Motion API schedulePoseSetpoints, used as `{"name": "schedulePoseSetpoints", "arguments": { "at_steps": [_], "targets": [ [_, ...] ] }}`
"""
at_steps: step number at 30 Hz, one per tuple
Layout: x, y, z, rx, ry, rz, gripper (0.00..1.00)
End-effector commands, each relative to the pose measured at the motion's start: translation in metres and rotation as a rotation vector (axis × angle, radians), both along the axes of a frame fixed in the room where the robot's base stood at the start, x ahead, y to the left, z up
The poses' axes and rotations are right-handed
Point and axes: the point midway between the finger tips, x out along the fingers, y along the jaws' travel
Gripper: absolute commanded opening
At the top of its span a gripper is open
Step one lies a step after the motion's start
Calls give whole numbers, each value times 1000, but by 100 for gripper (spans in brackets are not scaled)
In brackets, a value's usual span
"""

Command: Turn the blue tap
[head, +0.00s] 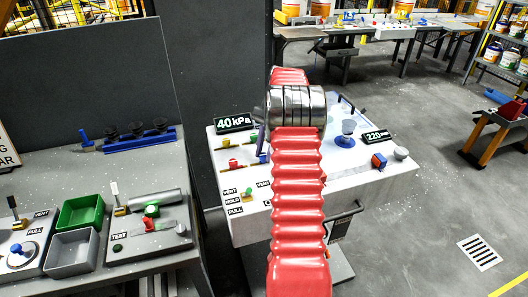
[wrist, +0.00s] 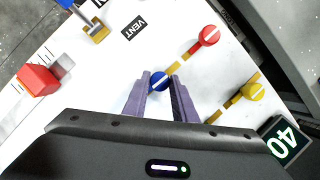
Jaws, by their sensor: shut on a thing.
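The blue tap (wrist: 158,82) is a small round knob with a pale stripe, at the middle of the wrist view. It sits on a brass pipe that runs up and right to a red tap (wrist: 209,35). My gripper (wrist: 160,80) has its two purple-grey fingers on either side of the blue knob and is shut on it. In the head view my red arm hides most of this spot. There the red tap (head: 234,164) shows left of the arm.
A yellow tap (wrist: 250,91) sits close to the right of my fingers, near a "40" display (wrist: 286,140). A red block (wrist: 38,80) and a blue-handled lever (wrist: 88,22) stand on the white panel at left. A grey bench (head: 140,180) with bins is left in the head view.

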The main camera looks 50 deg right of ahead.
Motion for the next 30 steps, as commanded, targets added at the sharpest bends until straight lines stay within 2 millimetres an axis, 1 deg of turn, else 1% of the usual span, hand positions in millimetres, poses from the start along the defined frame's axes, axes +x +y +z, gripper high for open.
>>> {"name": "schedulePoseSetpoints", "arguments": {
  "at_steps": [1,7,21,22,30],
  "targets": [
    [4,-2,2,-10,-10,23,2],
    [4,-2,2,-11,-11,91,2],
    [5,-1,2,-9,-12,111,2],
    [5,-1,2,-9,-12,111,25],
    [3,0,1,-5,-7,110,43]
  ]
}}
